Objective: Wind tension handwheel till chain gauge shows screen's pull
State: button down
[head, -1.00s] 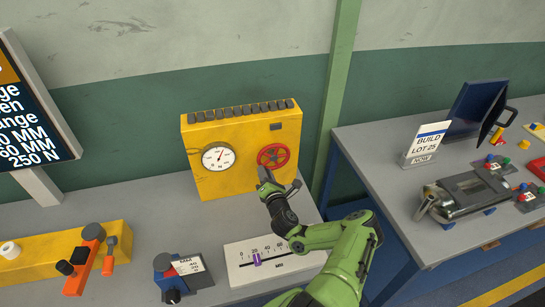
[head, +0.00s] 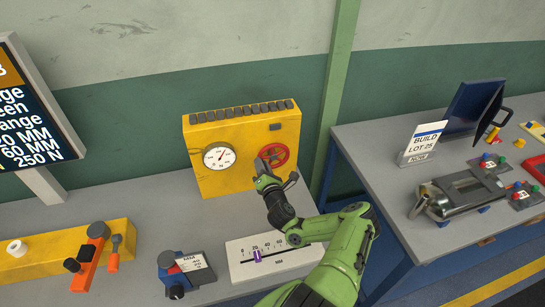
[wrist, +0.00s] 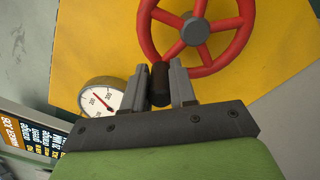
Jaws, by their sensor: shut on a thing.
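The red handwheel (head: 278,154) is on the front of a yellow box (head: 228,139). It also shows in the wrist view (wrist: 203,65). My gripper (wrist: 165,78) is shut on the wheel's black knob (wrist: 160,92), near the rim's lower left. In the head view my gripper (head: 266,173) partly covers the wheel. The round white chain gauge (head: 219,156) is left of the wheel; its red needle points up and slightly right, its small figures hard to read. In the wrist view the gauge (wrist: 101,102) appears tilted. The screen (head: 27,115) shows "250 N" on its lowest line.
A slider scale in MM (head: 272,249) lies below my arm. A small dial unit (head: 177,274) and a yellow block with an orange lever (head: 91,254) are at left. A right-hand bench holds a metal unit (head: 459,193) and a lot sign (head: 423,143).

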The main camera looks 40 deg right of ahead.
jog(key=d+r, duration=0.1)
jog(key=s+d+r+p, duration=0.1)
jog(key=shift+s+d+r+h, duration=0.1)
jog(key=shift+s+r+h, duration=0.05)
jog(key=shift+r+h, duration=0.25)
jog(key=shift+s+d+f, duration=0.1)
jog(key=shift+s, duration=0.1)
jog(key=shift+d+f, duration=0.1)
jog(key=shift+f, duration=0.15)
jog(key=c, duration=1.8)
grip_release()
jog(key=shift+s+d+r, duration=0.3)
jog(key=shift+s+d, duration=0.05)
jog(key=shift+d, duration=0.15)
jog(key=o, duration=0.7)
jog(key=shift+s+d+g+p, duration=0.15)
jog(key=shift+g+p, duration=0.15)
jog(key=shift+o, duration=0.5)
jog(key=shift+d, duration=0.45)
jog(key=shift+a+r, duration=0.1)
jog(key=shift+a, duration=0.25)
jog(key=p, duration=0.2)
send_near(273, 150)
jog(key=shift+s+a, duration=0.1)
jog(key=shift+s, duration=0.25)
